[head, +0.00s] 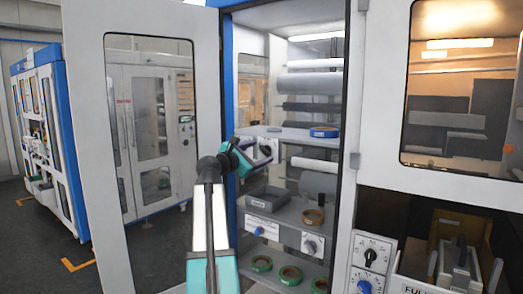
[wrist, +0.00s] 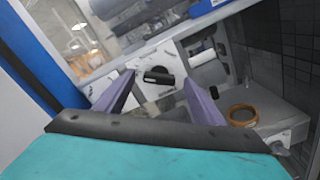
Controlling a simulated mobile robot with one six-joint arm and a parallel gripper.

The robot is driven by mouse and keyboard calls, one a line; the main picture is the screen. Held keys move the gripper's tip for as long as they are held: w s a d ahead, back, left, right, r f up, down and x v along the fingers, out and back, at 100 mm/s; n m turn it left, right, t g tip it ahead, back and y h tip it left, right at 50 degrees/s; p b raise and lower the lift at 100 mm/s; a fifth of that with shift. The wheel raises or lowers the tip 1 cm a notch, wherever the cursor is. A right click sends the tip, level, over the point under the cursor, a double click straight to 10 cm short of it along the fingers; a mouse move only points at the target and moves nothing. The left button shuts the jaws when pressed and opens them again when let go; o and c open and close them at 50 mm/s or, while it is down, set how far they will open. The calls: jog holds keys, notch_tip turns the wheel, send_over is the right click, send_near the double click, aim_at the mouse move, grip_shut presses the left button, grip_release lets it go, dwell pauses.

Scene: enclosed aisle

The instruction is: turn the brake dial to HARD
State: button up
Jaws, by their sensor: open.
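A dial with a black bar-shaped knob (wrist: 158,76) on a white plate shows straight ahead in the wrist view. In the head view its plate (head: 265,147) sits inside the open cabinet, partly behind my gripper (head: 266,159). My gripper, also in the wrist view (wrist: 160,82), is open, with its purple fingers on either side of the knob in the picture. Whether they touch it I cannot tell. The knob lies nearly level in the wrist view. Its lettering is too small to read, so I cannot confirm that it is the brake dial.
An open cabinet door (head: 88,130) stands left of my arm. Lower in the cabinet are a blue knob (head: 259,231), a pale knob (head: 311,246), a grey bin (head: 268,199) and a tan ring (head: 313,217). A black knob (head: 371,255) is outside, right.

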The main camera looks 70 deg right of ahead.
aim_at(265, 151)
jog(key=shift+x, duration=1.15)
jog(key=c, duration=1)
jog(key=shift+c, duration=0.2)
